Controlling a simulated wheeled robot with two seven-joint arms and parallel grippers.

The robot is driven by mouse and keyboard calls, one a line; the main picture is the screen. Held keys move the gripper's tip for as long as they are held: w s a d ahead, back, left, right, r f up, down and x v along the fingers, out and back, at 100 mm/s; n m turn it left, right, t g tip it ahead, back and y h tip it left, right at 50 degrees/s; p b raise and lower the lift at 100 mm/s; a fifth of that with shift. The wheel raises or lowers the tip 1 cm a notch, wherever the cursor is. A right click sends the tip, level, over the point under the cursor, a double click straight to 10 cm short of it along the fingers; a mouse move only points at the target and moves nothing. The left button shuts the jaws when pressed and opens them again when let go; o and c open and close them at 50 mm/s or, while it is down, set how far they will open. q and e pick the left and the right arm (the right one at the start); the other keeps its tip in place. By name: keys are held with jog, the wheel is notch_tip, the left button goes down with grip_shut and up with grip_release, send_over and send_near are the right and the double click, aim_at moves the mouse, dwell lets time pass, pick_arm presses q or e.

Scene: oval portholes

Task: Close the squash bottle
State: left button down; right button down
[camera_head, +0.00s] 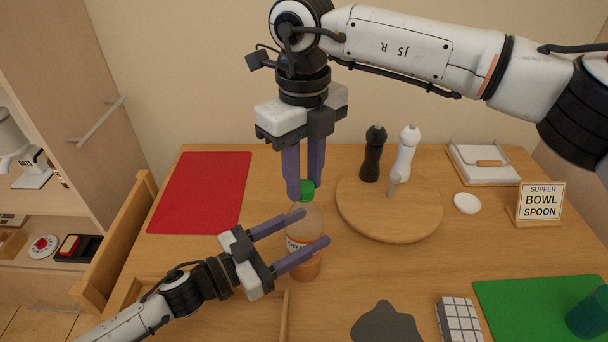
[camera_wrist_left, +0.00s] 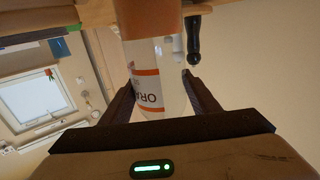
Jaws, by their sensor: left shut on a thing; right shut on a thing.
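The squash bottle (camera_head: 306,268), clear with orange liquid and an orange-and-white label, stands upright on the table. My left gripper (camera_head: 315,226) is shut on the bottle's upper body from the left, one finger on each side. The bottle also shows between the fingers in the left wrist view (camera_wrist_left: 148,88). The green cap (camera_head: 307,187) is at the top of the bottle's neck. My right gripper (camera_head: 304,184) points straight down from above and is shut on the cap. The fingers partly hide the cap, and I cannot tell how far it is screwed on.
A round wooden board (camera_head: 400,222) right of the bottle is near a black mill (camera_head: 373,155) and a white mill (camera_head: 404,155). A red mat (camera_head: 202,192) lies left. A grey patch (camera_head: 386,324) and a white gridded block (camera_head: 459,320) are at the front. A sign (camera_head: 540,203) stands right.

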jog(key=m, duration=1.5)
jog(key=c, duration=1.4)
grip_release()
jog(key=shift+r, duration=2.25)
jog(key=shift+c, duration=0.4)
